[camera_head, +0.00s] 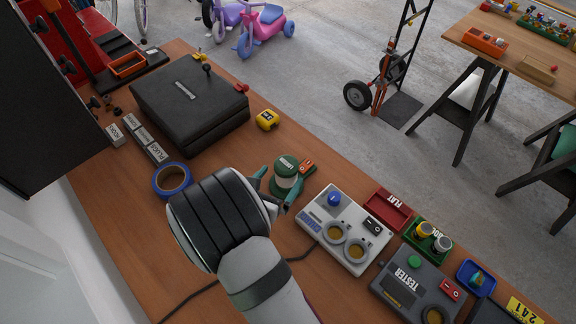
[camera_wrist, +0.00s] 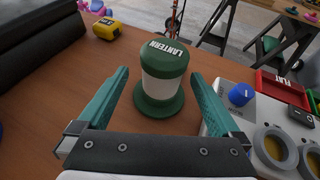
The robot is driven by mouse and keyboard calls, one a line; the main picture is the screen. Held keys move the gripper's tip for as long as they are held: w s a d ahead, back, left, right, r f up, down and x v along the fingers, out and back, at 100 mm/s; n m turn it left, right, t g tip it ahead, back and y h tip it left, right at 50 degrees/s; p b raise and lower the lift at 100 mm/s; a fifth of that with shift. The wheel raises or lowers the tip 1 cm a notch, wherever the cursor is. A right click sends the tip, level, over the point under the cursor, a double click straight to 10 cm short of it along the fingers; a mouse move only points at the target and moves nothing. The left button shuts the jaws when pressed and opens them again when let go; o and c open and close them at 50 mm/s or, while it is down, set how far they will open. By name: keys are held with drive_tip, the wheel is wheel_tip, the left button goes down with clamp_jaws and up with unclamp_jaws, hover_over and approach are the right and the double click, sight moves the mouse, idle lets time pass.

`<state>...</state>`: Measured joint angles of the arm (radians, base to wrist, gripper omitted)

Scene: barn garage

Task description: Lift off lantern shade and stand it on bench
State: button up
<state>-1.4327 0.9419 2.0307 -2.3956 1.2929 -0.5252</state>
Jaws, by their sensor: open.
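The lantern (camera_wrist: 164,78) stands upright on the wooden bench (camera_wrist: 45,125), with a green cap lettered LANTERN, a pale shade (camera_wrist: 162,90) and a wide green base (camera_wrist: 158,105). In the head view the lantern (camera_head: 286,172) is partly hidden by my gripper. My gripper (camera_head: 274,190) is open, its two teal fingers pointing towards the lantern. In the wrist view the fingers of my gripper (camera_wrist: 160,85) lie to the left and right of the lantern, with a gap on each side. Nothing is held.
A grey charger box (camera_head: 345,230) with a blue knob stands close right of the lantern. An orange item (camera_head: 307,167) lies beside it. A yellow tape measure (camera_head: 267,120), black case (camera_head: 190,105) and blue tape roll (camera_head: 172,180) are nearby. A dark tester (camera_head: 415,285) sits further right.

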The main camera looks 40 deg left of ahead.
sight(282, 178)
drive_tip(key=x, duration=0.4)
drive_tip(key=shift+w+d, duration=0.2)
drive_tip(key=c, duration=1.4)
wheel_tip(282, 178, up, 10)
drive_tip(key=shift+f, duration=0.15)
drive_tip(key=shift+c, duration=0.2)
drive_tip(key=shift+d, duration=0.1)
drive_tip(key=w+d+m+t+h, duration=0.1)
drive_tip(key=w+d+m+h, duration=0.15)
drive_tip(key=w+d, duration=0.6)
drive_tip(key=w+d+m+h, duration=0.25)
drive_tip(key=w+d, duration=0.35)
drive_tip(key=d, duration=0.5)
drive_tip(key=a+f, duration=0.2)
drive_tip(key=a, duration=0.1)
drive_tip(key=a+f, duration=0.2)
drive_tip(key=a, duration=0.2)
drive_tip(key=s+a+f, duration=0.1)
drive_tip(key=a+f, duration=0.1)
drive_tip(key=a, duration=0.2)
drive_tip(key=shift+f, duration=0.4)
wheel_tip(282, 178, down, 4)
drive_tip(key=shift+a+f, duration=0.1)
